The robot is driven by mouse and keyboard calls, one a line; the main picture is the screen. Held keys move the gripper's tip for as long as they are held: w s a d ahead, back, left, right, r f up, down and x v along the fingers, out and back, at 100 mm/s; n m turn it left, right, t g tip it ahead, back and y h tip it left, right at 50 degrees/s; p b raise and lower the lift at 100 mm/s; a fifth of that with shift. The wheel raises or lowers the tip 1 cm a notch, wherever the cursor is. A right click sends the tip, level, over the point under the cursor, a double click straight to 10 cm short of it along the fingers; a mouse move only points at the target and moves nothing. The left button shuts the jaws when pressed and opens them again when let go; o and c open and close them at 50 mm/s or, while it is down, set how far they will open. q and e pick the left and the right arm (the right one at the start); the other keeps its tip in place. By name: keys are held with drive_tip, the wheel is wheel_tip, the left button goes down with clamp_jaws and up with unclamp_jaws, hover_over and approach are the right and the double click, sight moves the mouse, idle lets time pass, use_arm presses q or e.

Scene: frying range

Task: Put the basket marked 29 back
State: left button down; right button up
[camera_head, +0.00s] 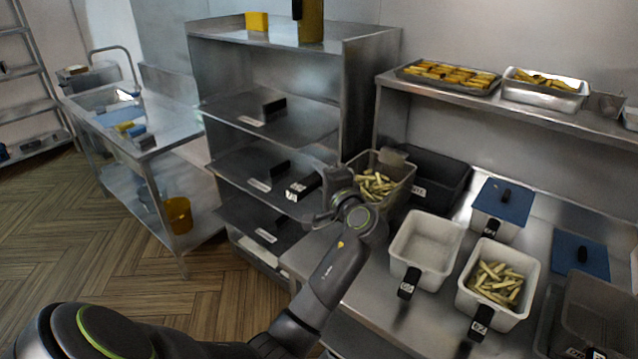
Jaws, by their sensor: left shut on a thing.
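A greyish see-through basket of cut fries (408,172) is at the left end of the steel counter, beside the rack. A black handle (304,186) with a white tag sticks out to its left; I cannot read the tag's number for certain. My left gripper (330,192) is shut on this handle, its fingers partly hidden by the wrist. The basket's near side is hidden behind my arm, so I cannot tell whether it touches the counter. My right gripper is not in view.
A dark bin (440,172) stands close behind the basket. An empty white container (427,238) and a white container of fries (462,290) are to the right, with blue-lidded containers (502,200) beyond. The steel rack (250,115) holds black-handled items on its shelves.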

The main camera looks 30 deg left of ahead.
use_arm(q)
drive_tip(key=shift+w+d+r, duration=0.1)
drive_tip(key=shift+w+r, duration=0.1)
drive_tip(key=shift+w, duration=0.25)
drive_tip(key=shift+s+f+b, duration=0.25)
drive_tip(key=shift+f+b, duration=0.45)
drive_tip(key=shift+b, duration=0.1)
wheel_tip(320, 180, down, 5)
drive_tip(key=b, duration=0.4)
drive_tip(key=shift+w+r, duration=0.1)
drive_tip(key=shift+f, duration=0.3)
drive_tip(key=c, duration=1.2)
unclamp_jaws()
drive_tip(key=shift+o, duration=0.2)
drive_tip(key=shift+f, duration=0.15)
